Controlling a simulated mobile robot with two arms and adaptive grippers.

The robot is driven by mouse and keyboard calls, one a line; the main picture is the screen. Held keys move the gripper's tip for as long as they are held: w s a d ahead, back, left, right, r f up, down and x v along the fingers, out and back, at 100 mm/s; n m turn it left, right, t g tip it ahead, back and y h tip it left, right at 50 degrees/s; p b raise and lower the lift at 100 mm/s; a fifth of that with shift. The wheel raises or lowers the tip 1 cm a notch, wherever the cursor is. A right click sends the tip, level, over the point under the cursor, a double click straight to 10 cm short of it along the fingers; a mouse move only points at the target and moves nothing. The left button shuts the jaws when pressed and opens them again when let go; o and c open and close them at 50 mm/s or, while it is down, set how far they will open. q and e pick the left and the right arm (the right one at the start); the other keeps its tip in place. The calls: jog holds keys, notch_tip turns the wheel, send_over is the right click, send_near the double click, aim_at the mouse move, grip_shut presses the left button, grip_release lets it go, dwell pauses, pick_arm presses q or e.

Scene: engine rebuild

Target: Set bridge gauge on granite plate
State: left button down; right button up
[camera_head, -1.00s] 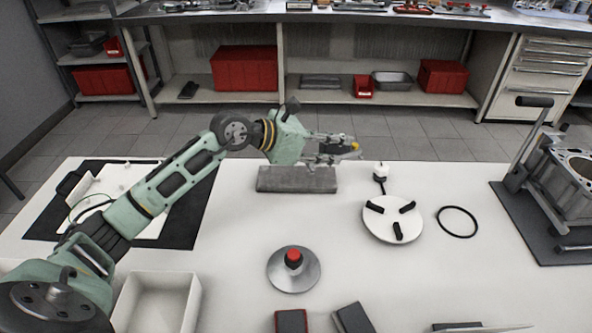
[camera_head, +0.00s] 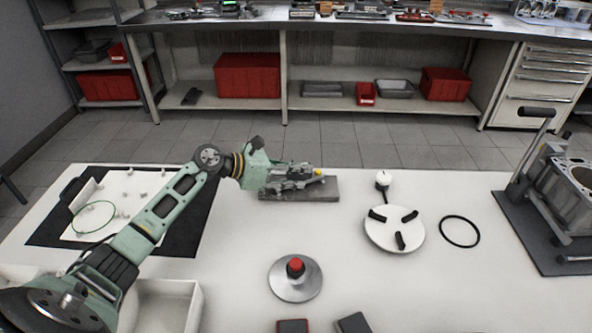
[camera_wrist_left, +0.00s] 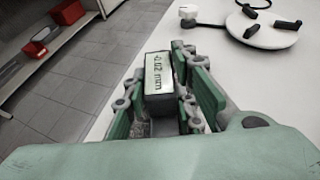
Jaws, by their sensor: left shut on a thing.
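The granite plate (camera_head: 328,190) is a grey rectangular slab lying near the far edge of the white table. My left gripper (camera_head: 306,177) is over it in the head view, its arm reaching in from the left. In the left wrist view, its fingers (camera_wrist_left: 166,90) are shut on a grey block with a pale readout face showing a number in mm, which I take as the bridge gauge (camera_wrist_left: 160,74). In the head view the fingers mostly hide the gauge. Whether it touches the plate I cannot tell. My right gripper is not in view.
Right of the plate are a small white device (camera_head: 383,178), a white disc with black pads (camera_head: 381,237) and a black ring (camera_head: 459,231). A red-topped metal disc (camera_head: 295,286) stands nearer. An engine block (camera_head: 572,190) is at right, a black mat (camera_head: 181,238) at left.

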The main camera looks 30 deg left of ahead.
pick_arm(q)
jog(key=c, duration=1.9)
grip_release()
jog(key=shift+f, duration=0.15)
jog(key=o, duration=0.4)
jog(key=shift+o, duration=0.2)
jog(key=shift+r, duration=0.3)
jog(key=v, duration=1)
jog(key=shift+s+a+f, duration=0.1)
jog(key=shift+s+a, duration=0.1)
jog(key=shift+s, duration=0.1)
jog(key=shift+s+a+r, duration=0.35)
jog(key=shift+s+a, duration=0.05)
jog(key=shift+s, duration=0.05)
